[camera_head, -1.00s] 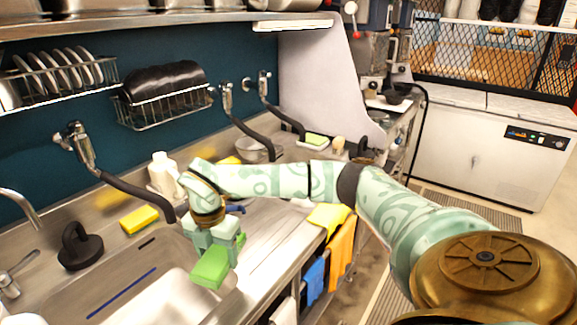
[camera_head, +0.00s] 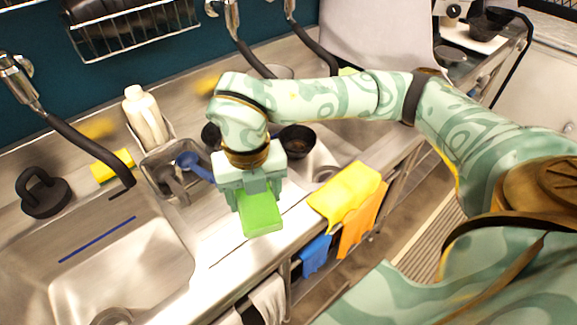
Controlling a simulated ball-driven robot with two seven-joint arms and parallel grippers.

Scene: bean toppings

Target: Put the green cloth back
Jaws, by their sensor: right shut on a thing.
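The green cloth (camera_head: 261,214) is a thick, bright green block. My right gripper (camera_head: 250,190) is shut on it and holds it over the steel counter, near the counter's front edge and right of the sink. The gripper hides the cloth's upper end. A yellow cloth (camera_head: 345,192) lies over the front edge to the right of the held cloth. An orange cloth (camera_head: 362,222) and a blue cloth (camera_head: 316,254) hang below that edge. My left gripper is not in view.
The steel sink (camera_head: 120,255) is at the left, with a black-handled tool (camera_head: 43,192) and a yellow sponge (camera_head: 112,166) behind it. A white bottle (camera_head: 145,117), a metal container with a blue utensil (camera_head: 190,160) and a dark bowl (camera_head: 298,140) stand behind the gripper.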

